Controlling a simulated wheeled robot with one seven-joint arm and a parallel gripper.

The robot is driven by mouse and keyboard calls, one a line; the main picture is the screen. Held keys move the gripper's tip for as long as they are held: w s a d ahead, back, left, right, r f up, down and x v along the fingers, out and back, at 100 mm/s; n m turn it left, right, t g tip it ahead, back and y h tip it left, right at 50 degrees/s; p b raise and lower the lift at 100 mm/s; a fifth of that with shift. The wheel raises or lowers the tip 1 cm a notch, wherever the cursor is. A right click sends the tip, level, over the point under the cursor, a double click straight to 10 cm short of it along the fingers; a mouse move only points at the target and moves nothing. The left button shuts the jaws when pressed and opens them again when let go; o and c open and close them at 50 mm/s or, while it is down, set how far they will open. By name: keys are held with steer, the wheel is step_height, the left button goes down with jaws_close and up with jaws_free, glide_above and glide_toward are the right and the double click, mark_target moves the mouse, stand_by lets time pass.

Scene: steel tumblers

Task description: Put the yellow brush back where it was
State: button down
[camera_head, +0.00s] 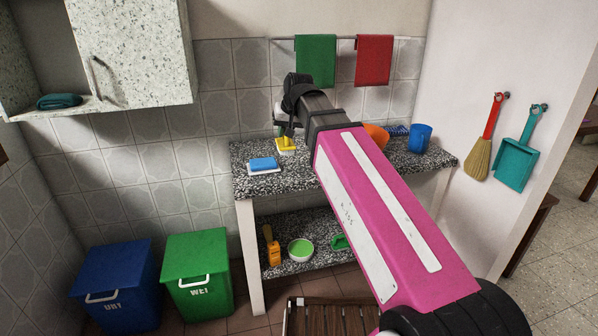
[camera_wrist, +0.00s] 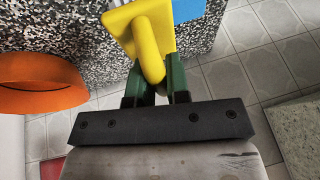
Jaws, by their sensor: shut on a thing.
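The yellow brush (camera_head: 286,148) is at the back left of the speckled counter (camera_head: 300,181) in the head view, behind the blue sponge. My gripper (camera_head: 287,133) comes down on it from above. In the wrist view the yellow brush (camera_wrist: 126,22) shows its flat head and thick handle, and the green fingers of my gripper (camera_wrist: 157,80) are shut on the handle. I cannot tell whether the brush touches the counter. My arm hides the middle of the counter.
A blue sponge (camera_head: 262,163) lies on a white tray in front of the brush. An orange bowl (camera_head: 377,134) and a blue cup (camera_head: 420,138) stand to the right. Green (camera_head: 316,62) and red (camera_head: 374,62) towels hang above. The shelf below holds several items.

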steer(key=shift+s+a+f, duration=0.1)
steer(key=shift+s+a, duration=0.35)
steer(key=shift+s, duration=0.2)
steer(key=shift+w+d+f, duration=1.25)
steer(key=shift+w+f, duration=0.15)
steer(key=shift+f, duration=0.4)
steer(key=shift+w+d+f, duration=1.2)
steer(key=shift+w+f, duration=0.25)
steer(key=shift+f, duration=0.35)
steer(key=shift+w+d+f, duration=1.25)
steer(key=shift+w+f, duration=0.15)
steer(key=shift+f, duration=0.4)
steer(key=shift+f, duration=0.15)
steer(key=c, duration=1.1)
jaws_free()
steer(key=v, duration=1.2)
